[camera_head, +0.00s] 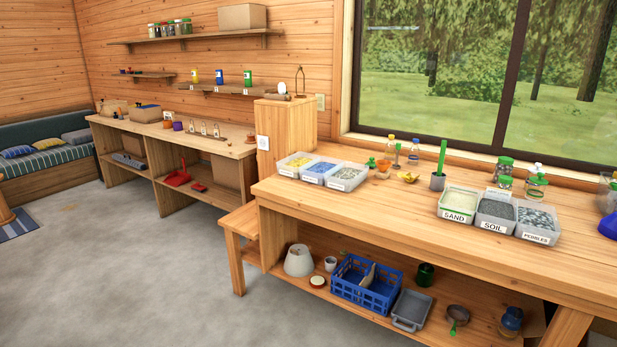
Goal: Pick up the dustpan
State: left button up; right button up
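A red dustpan (178,179) with an upright handle sits on the lower shelf of the left workbench (190,139), under its top. It is far from the camera and small. A smaller red item (199,187), perhaps a hand brush, lies just to its right on the same shelf. Neither of my grippers shows in this view.
A nearer wooden workbench (400,227) fills the right, with labelled sand, soil and pebbles bins on top and a blue crate (364,284) below. A low wooden bench (238,232) juts out at its left end. The grey floor (110,270) at the left is clear.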

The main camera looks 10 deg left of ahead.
aim_at(176, 179)
jog(key=i+j+u, duration=0.2)
jog(key=i+u, duration=0.6)
jog(key=i, duration=0.15)
jog(key=i+u, duration=0.4)
jog(key=i+l+u, duration=0.35)
jog(key=i, duration=0.15)
jog(key=i+j+u, duration=0.15)
jog(key=i, duration=0.95)
jog(key=i+j+u, duration=0.2)
jog(key=i, duration=0.95)
